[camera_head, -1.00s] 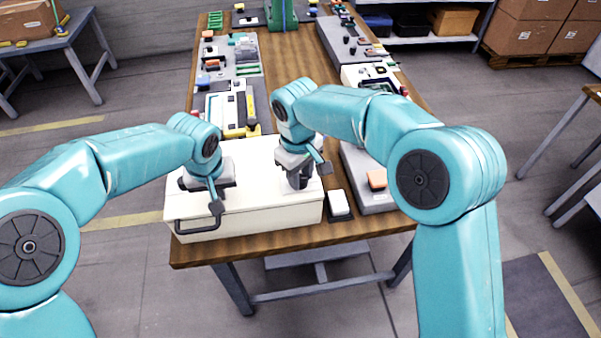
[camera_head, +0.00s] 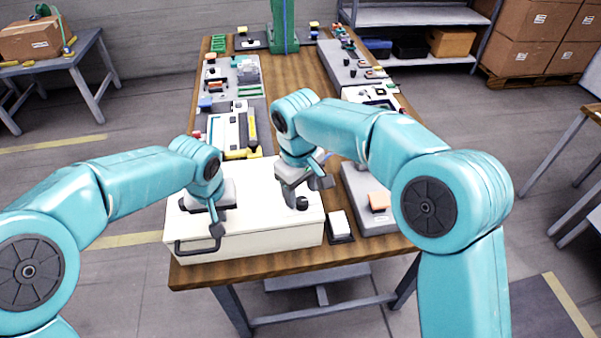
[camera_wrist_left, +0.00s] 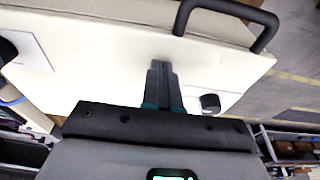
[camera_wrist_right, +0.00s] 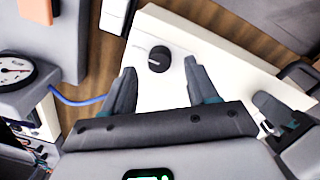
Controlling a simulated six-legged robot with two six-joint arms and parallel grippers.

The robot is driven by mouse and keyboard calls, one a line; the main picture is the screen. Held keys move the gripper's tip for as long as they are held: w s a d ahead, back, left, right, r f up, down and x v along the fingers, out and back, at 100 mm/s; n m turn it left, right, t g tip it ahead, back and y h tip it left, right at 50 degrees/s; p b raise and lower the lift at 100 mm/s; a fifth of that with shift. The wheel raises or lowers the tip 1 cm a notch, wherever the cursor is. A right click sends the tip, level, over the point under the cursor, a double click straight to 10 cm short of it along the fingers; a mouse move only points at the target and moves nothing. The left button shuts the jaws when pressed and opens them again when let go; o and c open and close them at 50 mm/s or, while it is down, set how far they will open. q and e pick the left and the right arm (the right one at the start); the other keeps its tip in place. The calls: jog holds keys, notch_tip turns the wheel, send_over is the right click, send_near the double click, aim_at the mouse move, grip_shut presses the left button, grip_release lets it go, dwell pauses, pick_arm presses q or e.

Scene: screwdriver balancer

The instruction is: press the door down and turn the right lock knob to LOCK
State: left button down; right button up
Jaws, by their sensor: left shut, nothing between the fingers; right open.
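The white box (camera_head: 255,238) has a flat white door (camera_head: 255,205) on top, lying level, with a dark handle (camera_head: 197,243) at its front left. The handle also shows in the left wrist view (camera_wrist_left: 228,10). My left gripper (camera_head: 217,231) is shut and empty, its tips at the door's surface; contact cannot be told. A black knob (camera_wrist_left: 210,103) shows beside it in the left wrist view. My right gripper (camera_wrist_right: 160,72) is open above the right lock knob (camera_wrist_right: 157,58), which sits between and beyond its fingertips, ungripped. That knob (camera_head: 302,203) also shows in the head view. Its markings are unreadable.
A white block on a dark base (camera_head: 340,225) stands right of the box. A grey panel with an orange block (camera_head: 379,202) lies further right. Other panels line both sides of the wooden table (camera_head: 295,80), with clear wood between them.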

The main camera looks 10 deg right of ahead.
pick_arm(q)
jog(key=shift+s+f, duration=0.1)
jog(key=shift+f, duration=0.1)
pick_arm(e)
notch_tip(320, 180, up, 9)
jog(key=shift+s+a+r, duration=0.2)
pick_arm(q)
jog(key=shift+r, duration=0.1)
pick_arm(e)
jog(key=shift+r, duration=0.1)
notch_tip(320, 180, up, 4)
jog(key=r+p, duration=0.1)
jog(key=p, duration=0.4)
send_over(300, 202)
pick_arm(q)
jog(key=w+v, duration=0.1)
jog(key=v, duration=0.6)
jog(key=shift+w, duration=0.35)
pick_arm(e)
jog(key=shift+f, duration=0.3)
pick_arm(q)
jog(key=shift+r, duration=0.2)
pick_arm(e)
jog(key=shift+s, duration=0.1)
